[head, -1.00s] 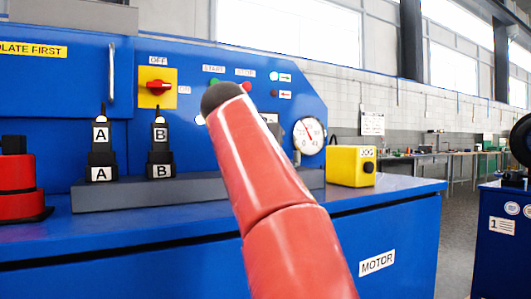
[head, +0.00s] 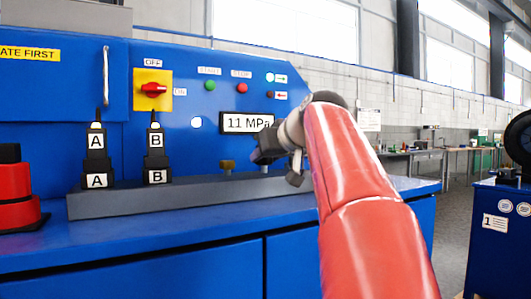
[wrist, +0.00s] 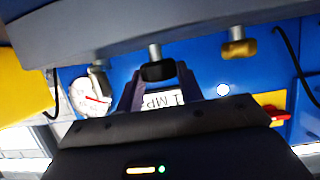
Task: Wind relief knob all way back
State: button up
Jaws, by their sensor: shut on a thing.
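My gripper (head: 258,156) is at the blue panel, just under the display that reads 11 MPa. In the wrist view, which is upside down, my gripper (wrist: 159,82) has its two fingers on either side of a dark knob (wrist: 157,71) on a grey stem, and is shut on it. I see no label naming this knob as the relief knob. A brass knob (head: 228,167) is left of my gripper; it also shows in the wrist view (wrist: 237,48). In the head view my gripper and wrist mostly hide the dark knob.
The pressure gauge (wrist: 90,99) and a yellow box (wrist: 22,85) are beside the fingers in the wrist view; my arm hides them in the head view. A grey ledge (head: 190,195) runs below the panel.

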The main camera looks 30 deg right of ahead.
jog(key=shift+w+d+n+g+y, duration=0.1)
jog(key=shift+d+n+g+y, duration=0.15)
jog(key=shift+n+y, duration=0.95)
jog(key=shift+d+n+g+y, duration=0.15)
jog(key=shift+n+g+y, duration=0.1)
jog(key=shift+n+y, duration=0.95)
jog(key=o, duration=1)
